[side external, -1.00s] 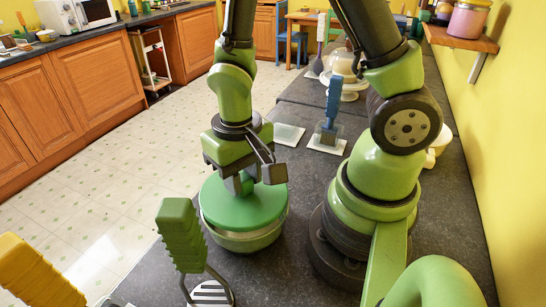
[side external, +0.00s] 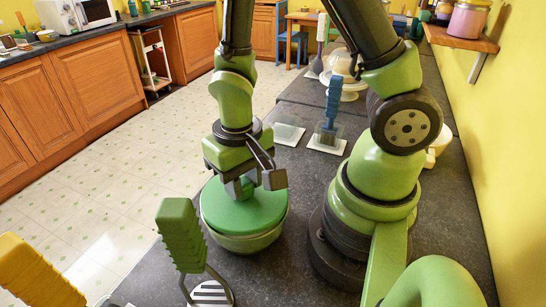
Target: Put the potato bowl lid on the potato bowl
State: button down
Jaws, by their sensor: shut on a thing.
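The potato bowl (side external: 246,243) is a pale green bowl standing on the dark counter, in the middle of the side view. The green potato bowl lid (side external: 268,211) lies over the bowl's top and looks close to level; whether it is fully seated all round I cannot tell. My gripper (side external: 240,188) points down at the lid's centre and is shut on the lid's knob, which is mostly hidden by the fingers.
A green-handled masher (side external: 181,238) stands in front of the bowl, and a yellow handle (side external: 36,272) is at the lower left. A blue-handled brush (side external: 332,110) stands on a white tile behind. A glass-like square plate (side external: 288,134) lies nearby.

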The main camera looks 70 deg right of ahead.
jog(key=shift+f, duration=0.6)
dwell(0.5)
jog(key=c, duration=0.7)
grip_release()
jog(key=shift+c, duration=0.2)
jog(key=shift+r, duration=0.2)
jog(key=shift+r, duration=3.85)
jog(key=s+r+t+y, duration=0.1)
jog(key=s+r+t, duration=0.1)
jog(key=r, duration=0.5)
jog(key=s+d+r+n+t+y, duration=0.1)
jog(key=s+r+t, duration=0.2)
jog(key=r+t, duration=0.2)
notch_tip(320, 180, up, 2)
jog(key=shift+s+r, duration=0.1)
jog(key=shift+s, duration=0.25)
